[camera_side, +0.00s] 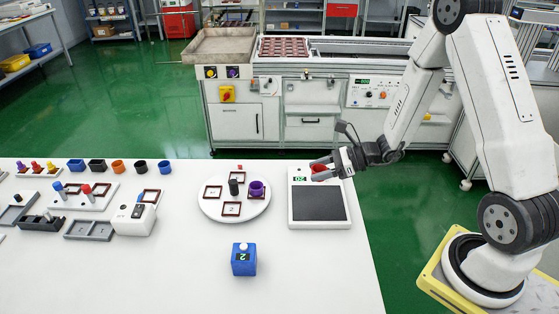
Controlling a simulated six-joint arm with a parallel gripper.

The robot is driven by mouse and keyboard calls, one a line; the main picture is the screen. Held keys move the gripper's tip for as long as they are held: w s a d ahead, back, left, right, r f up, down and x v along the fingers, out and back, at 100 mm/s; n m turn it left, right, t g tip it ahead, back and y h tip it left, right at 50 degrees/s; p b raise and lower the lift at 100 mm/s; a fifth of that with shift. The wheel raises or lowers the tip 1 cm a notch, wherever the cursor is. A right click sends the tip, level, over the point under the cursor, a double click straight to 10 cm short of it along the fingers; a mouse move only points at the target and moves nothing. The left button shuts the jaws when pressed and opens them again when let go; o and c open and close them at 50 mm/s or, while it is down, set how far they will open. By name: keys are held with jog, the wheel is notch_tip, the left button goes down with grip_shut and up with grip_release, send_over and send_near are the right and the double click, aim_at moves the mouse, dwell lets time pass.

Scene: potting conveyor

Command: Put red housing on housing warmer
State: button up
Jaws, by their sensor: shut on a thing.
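My gripper (324,170) is shut on the red housing (319,169). The fingers cover part of the housing. In the side view they appear over the back edge of a white device with a dark flat plate (319,204) and a green display, which looks like the housing warmer. The housing appears to be held above the device; the exact height is hard to tell. The dark plate is empty.
Left of the device, a round white turntable (234,213) carries framed squares, a black cylinder and a purple cup. A blue box (244,259) marked 2 stands in front. Several coloured cups, including an orange one (117,167), line the back left. The front right of the table is clear.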

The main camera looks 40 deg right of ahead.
jog(key=shift+s+d+f, duration=0.1)
jog(key=shift+s+d, duration=0.05)
jog(key=shift+s, duration=0.15)
jog(key=shift+f, duration=0.1)
send_over(318, 202)
jog(key=shift+f, duration=2.1)
jog(key=shift+f, duration=0.15)
jog(key=shift+f, duration=1.65)
jog(key=shift+f, duration=0.15)
jog(key=o, duration=1.2)
